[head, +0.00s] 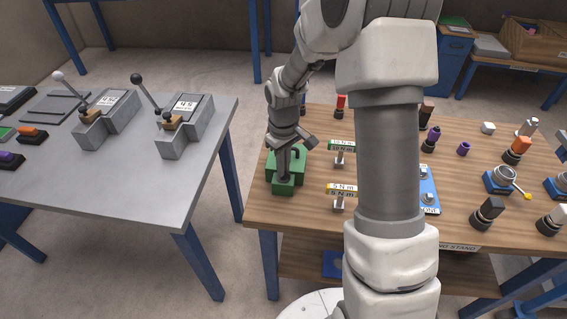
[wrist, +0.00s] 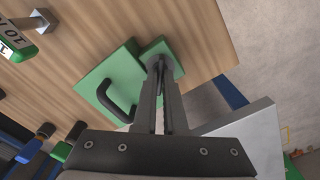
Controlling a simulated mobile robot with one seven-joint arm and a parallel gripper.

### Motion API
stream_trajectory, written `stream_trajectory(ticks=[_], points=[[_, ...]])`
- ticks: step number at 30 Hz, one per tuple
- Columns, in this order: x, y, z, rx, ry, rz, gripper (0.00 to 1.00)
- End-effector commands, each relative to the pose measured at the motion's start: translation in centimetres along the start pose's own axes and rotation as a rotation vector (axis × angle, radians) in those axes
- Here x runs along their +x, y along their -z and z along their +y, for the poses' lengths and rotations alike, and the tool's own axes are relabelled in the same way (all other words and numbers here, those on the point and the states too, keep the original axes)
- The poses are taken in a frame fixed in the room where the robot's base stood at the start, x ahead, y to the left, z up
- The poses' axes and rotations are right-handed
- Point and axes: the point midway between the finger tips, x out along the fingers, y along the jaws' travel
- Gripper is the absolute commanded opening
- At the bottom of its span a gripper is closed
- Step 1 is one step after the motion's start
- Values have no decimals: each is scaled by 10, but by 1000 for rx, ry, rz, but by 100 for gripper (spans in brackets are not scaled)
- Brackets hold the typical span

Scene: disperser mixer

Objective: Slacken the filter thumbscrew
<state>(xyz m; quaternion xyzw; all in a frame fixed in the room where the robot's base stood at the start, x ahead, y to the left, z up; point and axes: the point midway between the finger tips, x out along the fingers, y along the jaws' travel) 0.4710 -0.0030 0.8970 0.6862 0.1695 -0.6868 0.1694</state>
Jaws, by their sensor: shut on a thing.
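The green filter housing (head: 297,158) stands at the left end of the wooden table, with a lower green block at its front. In the wrist view the housing's lid (wrist: 103,72) carries a black arched handle (wrist: 121,107), and the small block (wrist: 151,46) adjoins it. My gripper (head: 284,178) points down over the small block. In the wrist view my gripper (wrist: 160,66) has its narrow fingers close together at the block's top, shut on the filter thumbscrew. The fingers hide most of the thumbscrew, so its shape and turn cannot be told.
Torque tools with 10 N m (head: 341,147) and 5 N m (head: 341,191) labels stand just right of the housing. My arm hides part of the table. A grey table (head: 200,200) with two lever devices stands at left, across a floor gap.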

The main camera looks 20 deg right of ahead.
Motion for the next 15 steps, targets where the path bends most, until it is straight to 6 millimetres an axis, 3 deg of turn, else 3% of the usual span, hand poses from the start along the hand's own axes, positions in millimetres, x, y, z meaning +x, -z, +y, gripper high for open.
stream_trajectory(ticks=[15], points=[[-3,0,1,-465,0,1,0]])
